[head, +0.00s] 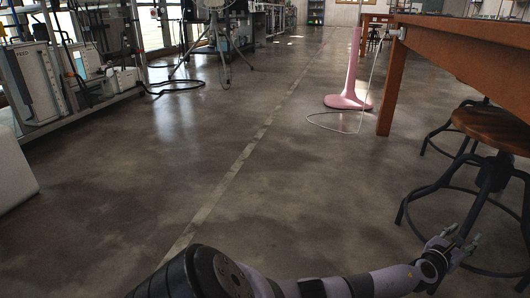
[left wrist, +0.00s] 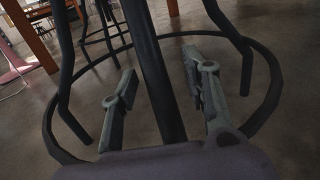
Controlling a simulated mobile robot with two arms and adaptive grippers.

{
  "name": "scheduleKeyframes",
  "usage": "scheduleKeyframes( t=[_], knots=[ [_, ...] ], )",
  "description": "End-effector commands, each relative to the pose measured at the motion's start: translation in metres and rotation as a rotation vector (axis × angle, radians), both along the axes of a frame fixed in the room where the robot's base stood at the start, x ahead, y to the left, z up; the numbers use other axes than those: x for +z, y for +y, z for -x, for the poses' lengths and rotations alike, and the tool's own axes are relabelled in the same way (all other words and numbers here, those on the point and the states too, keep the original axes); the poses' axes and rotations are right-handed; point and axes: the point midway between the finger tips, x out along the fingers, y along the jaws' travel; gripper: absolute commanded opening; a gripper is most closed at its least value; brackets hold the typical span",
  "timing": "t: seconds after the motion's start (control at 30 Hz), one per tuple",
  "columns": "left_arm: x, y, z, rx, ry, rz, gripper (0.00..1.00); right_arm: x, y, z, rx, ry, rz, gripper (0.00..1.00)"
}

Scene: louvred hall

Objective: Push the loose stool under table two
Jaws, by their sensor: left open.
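A stool with a round brown wooden seat (head: 492,127) and black metal legs stands at the right edge of the head view, partly cut off. It is beside the long brown wooden table (head: 455,38); no table number is readable. My left gripper (head: 462,237) is open, low at the stool's frame. The stool's foot ring (left wrist: 274,85) curves around behind. My right gripper is out of view.
A pink stand (head: 348,100) with a round base and a loose pale cable is on the floor near the table leg (head: 392,85). Equipment racks (head: 70,75) and a tripod (head: 222,45) line the left. The middle floor is clear.

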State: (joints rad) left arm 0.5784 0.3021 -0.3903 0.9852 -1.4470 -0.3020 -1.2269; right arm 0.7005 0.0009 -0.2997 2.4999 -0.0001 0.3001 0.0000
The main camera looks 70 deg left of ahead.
Motion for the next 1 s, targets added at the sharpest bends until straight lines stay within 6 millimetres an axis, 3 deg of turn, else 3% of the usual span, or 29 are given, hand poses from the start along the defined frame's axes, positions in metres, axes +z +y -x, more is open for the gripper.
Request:
scheduleKeyframes(
  t=[0.33, 0.7, 1.0],
  knots=[
    [0.001, 0.001, 0.005, 0.003, 0.002, 0.002, 0.45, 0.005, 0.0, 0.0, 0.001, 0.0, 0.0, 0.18],
    [0.002, -0.005, 0.049, 0.003, 0.004, 0.003, 0.45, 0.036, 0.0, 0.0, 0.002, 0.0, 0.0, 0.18],
    [0.0, -0.008, 0.07, 0.004, 0.001, 0.003, 0.45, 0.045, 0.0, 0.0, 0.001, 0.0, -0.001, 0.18]
  ],
)
